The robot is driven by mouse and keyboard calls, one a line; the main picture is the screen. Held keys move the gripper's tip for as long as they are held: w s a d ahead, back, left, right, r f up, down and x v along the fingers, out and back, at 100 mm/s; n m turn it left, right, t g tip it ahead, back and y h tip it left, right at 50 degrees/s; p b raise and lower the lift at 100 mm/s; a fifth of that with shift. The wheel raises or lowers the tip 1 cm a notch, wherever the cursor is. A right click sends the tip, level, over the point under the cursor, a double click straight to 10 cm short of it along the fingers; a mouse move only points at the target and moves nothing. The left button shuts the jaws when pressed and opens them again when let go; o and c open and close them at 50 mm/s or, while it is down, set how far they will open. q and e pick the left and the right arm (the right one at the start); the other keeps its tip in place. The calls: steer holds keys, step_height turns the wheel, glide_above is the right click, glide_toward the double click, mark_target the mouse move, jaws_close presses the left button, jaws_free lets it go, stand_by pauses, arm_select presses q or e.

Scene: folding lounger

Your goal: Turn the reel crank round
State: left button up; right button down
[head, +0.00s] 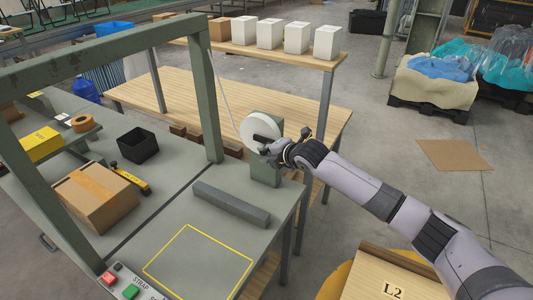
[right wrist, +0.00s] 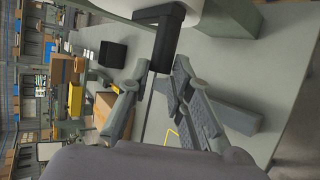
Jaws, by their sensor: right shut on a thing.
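The white strap reel (head: 258,131) is mounted on a green-grey post (head: 266,172) at the bench's right edge. My right gripper (head: 268,148) is at the reel's front face in the head view, shut on the dark crank handle. In the right wrist view the dark crank (right wrist: 163,38) reaches down from the reel to between the fingers of my right gripper (right wrist: 158,78). The gripper hides part of the crank in the head view, so the exact contact is hard to see. My left gripper is not in view.
A green frame (head: 205,95) stands over the bench left of the reel. A grey bar (head: 231,204) lies on the bench in front of the post. A cardboard box (head: 97,196) and a black bin (head: 137,144) stand farther left. The yellow-outlined area (head: 199,265) is empty.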

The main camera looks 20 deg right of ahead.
steer(key=shift+f, duration=0.1)
stand_by(0.3)
step_height(320, 180, down, 5)
steer(key=m+t+y+b, duration=0.1)
steer(key=t+b, duration=0.1)
steer(key=b, duration=0.4)
steer(key=t+y+b, duration=0.2)
steer(key=t+b, duration=0.1)
steer(key=b, duration=0.4)
steer(key=shift+w+a+m, duration=0.15)
steer(key=shift+m, duration=0.25)
steer(key=shift+w+a+m+t+b, duration=0.1)
steer(key=shift+m+t+b, duration=0.25)
steer(key=shift+b, duration=0.7)
steer(key=c, duration=1.4)
jaws_free()
steer(key=shift+c, duration=0.2)
